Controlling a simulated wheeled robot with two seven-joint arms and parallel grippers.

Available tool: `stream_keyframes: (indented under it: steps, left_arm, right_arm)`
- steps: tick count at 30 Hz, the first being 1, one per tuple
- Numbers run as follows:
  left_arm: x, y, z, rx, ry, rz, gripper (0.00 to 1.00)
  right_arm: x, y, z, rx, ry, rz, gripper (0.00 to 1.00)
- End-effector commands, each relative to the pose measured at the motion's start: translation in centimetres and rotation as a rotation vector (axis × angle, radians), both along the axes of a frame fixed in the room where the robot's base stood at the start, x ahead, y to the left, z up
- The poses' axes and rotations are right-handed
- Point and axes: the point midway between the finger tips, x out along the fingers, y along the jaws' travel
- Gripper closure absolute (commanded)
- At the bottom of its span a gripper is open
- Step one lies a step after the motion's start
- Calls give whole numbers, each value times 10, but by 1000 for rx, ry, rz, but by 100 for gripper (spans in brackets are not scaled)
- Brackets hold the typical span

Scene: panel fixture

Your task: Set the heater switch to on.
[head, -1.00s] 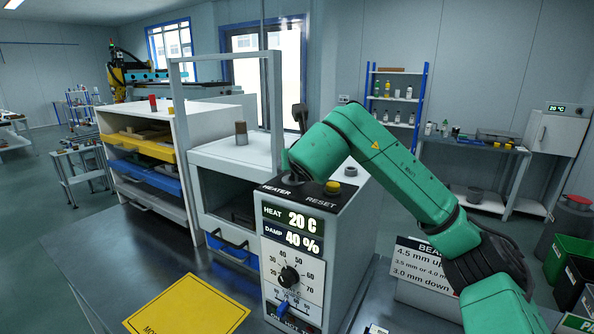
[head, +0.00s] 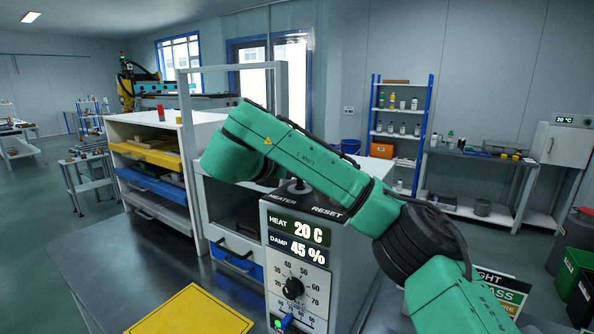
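The grey control box (head: 346,240) stands on the dark bench, its display reading HEAT 20 C and DAMP 45 %. The heater switch (head: 298,187) is on its top by the HEATER label; its round base shows, but my green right arm hides its upper part, so I cannot tell its setting. My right arm crosses above the box from lower right to upper left. Its gripper is hidden behind the arm. The RESET label shows, but its button is hidden. My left gripper is not in view.
On the box front are a black dial (head: 292,288) and a blue lever (head: 286,322) beside a green light (head: 277,323). A grey-white cabinet with a tall frame (head: 188,150) stands behind the box. A yellow sign (head: 190,312) lies on the bench at front left.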

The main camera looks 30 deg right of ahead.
Motion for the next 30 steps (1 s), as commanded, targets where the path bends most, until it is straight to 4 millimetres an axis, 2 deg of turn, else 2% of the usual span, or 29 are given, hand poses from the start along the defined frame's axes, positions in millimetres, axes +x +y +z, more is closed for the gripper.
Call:
stream_keyframes:
  steps: [15, 16, 17, 18, 30]
  left_arm:
    - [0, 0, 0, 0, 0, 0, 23]
    - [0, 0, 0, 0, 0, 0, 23]
    - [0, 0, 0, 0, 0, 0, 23]
    - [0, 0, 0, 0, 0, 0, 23]
    - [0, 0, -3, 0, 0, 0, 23]
  right_arm:
    - [0, 0, -2, 3, 5, -21, 96]
    - [0, 0, -2, 2, 6, -22, 29]
    - [0, 0, -2, 3, 5, -21, 17]
    - [0, 0, -2, 3, 5, -21, 10]
    - [-1, 5, 0, -1, 1, -17, 10]
